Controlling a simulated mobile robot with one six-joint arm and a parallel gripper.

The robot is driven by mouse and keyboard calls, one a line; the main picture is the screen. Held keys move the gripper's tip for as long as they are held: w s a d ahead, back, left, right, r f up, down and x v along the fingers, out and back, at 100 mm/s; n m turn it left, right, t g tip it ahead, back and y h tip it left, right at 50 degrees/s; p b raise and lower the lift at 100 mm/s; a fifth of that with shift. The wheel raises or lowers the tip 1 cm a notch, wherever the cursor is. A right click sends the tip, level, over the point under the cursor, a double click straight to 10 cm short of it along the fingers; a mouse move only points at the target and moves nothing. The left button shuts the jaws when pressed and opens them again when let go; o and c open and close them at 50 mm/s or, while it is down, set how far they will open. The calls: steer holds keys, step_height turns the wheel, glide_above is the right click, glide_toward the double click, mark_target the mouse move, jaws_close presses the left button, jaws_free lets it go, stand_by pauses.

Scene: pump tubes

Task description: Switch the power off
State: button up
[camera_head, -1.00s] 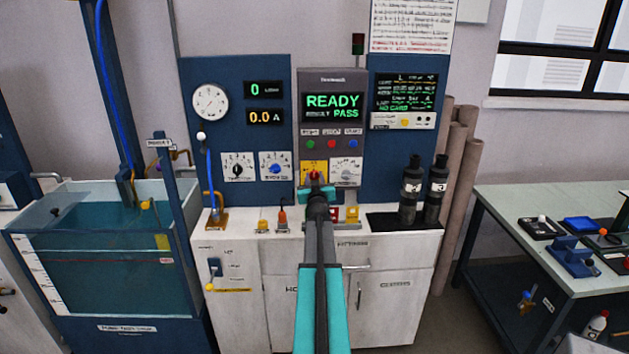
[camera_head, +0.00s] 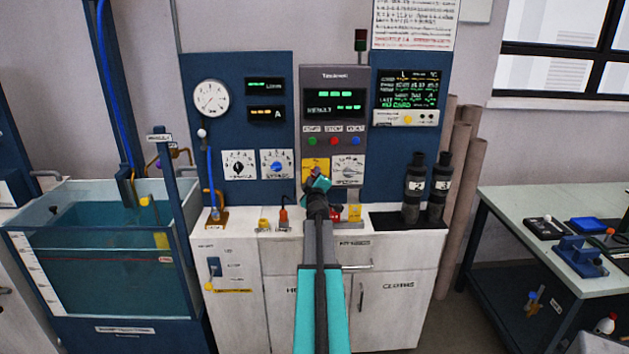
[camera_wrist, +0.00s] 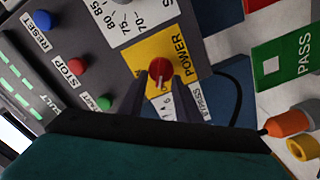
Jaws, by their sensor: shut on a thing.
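The red power knob (camera_wrist: 160,70) sits on a yellow plate marked POWER (camera_wrist: 183,47) in the wrist view. My gripper (camera_wrist: 160,82) is shut on the knob, one finger on each side of it. In the head view my gripper (camera_head: 317,181) is at the yellow plate (camera_head: 311,164) and hides the knob. The gripper is turned askew there. The main display (camera_head: 334,103) shows green dashes in place of its readings, and the two small readouts (camera_head: 265,85) show dashes too.
START, STOP and RESET buttons (camera_head: 333,141) sit just above the power plate. A dial (camera_head: 348,170) is close on its right. An orange-tipped fitting (camera_head: 283,213) and black cylinders (camera_head: 413,190) stand on the bench top. A water tank (camera_head: 105,255) is at left.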

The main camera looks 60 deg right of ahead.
steer(key=n, duration=0.2)
steer(key=n+b, duration=0.1)
steer(key=n, duration=0.3)
steer(key=shift+f+n+b, duration=0.35)
steer(key=shift+n, duration=0.05)
steer(key=o, duration=1.1)
steer(key=shift+c, duration=0.2)
steer(key=shift+a, duration=0.1)
steer(key=v, duration=1.3)
steer(key=shift+s+a, duration=0.2)
steer(key=shift+a, duration=0.1)
